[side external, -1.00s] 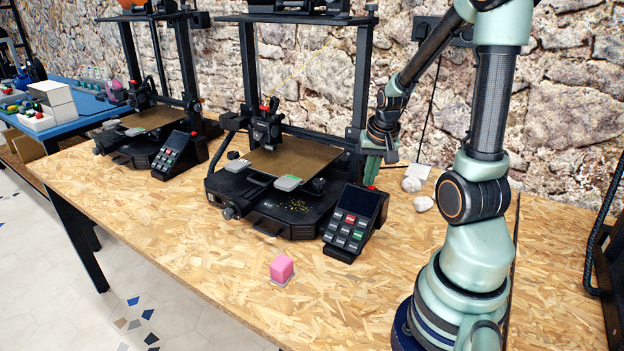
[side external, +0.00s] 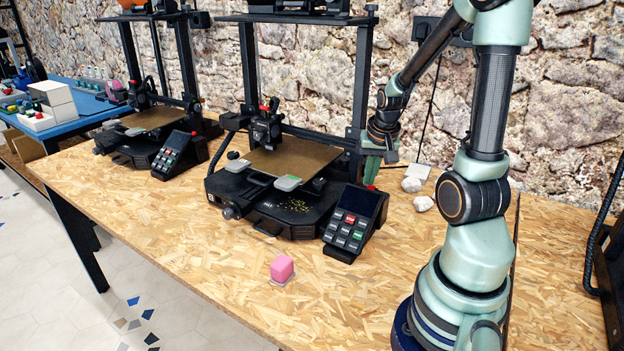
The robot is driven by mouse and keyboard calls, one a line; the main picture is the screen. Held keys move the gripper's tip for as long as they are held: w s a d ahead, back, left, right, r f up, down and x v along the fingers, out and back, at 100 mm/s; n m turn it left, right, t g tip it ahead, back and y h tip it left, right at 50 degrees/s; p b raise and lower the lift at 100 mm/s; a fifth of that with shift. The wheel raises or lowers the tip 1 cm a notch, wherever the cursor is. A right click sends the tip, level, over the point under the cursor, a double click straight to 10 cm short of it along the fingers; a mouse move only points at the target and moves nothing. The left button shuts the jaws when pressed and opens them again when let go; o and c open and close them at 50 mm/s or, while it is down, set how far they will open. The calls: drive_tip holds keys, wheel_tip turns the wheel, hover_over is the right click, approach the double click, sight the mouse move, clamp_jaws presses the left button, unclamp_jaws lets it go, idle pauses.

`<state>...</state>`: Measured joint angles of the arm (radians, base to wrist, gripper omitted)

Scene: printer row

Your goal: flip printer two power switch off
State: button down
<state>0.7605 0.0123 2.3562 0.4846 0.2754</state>
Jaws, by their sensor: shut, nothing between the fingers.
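Two black printers stand on the wooden bench: a nearer one (side external: 290,205) in the middle and a farther one (side external: 140,148) at the left. I cannot read a number on either. A control box (side external: 354,222) with a dark screen and a keypad stands at the right of the nearer printer. A small red part (side external: 372,188), perhaps the power switch, shows at its back edge; its position is too small to tell. My gripper (side external: 371,180) is shut and empty, pointing down just above the red part. I cannot tell whether they touch.
The bench front is mostly clear.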

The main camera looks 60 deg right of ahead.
drive_tip(key=shift+f, duration=0.75)
idle(0.3)
wheel_tip(320, 180, up, 7)
idle(1.0)
drive_tip(key=w+a+r+n+t, duration=0.1)
drive_tip(key=a+n, duration=0.3)
drive_tip(key=a, duration=0.4)
drive_tip(key=a+r+n+t+y, duration=0.1)
drive_tip(key=a+r+n, duration=0.3)
drive_tip(key=a, duration=0.4)
drive_tip(key=w+a+r+n+t+y, duration=0.1)
drive_tip(key=a+r+n, duration=0.2)
drive_tip(key=a, duration=0.5)
drive_tip(key=shift+w+a+n, duration=0.35)
drive_tip(key=shift+n, duration=0.05)
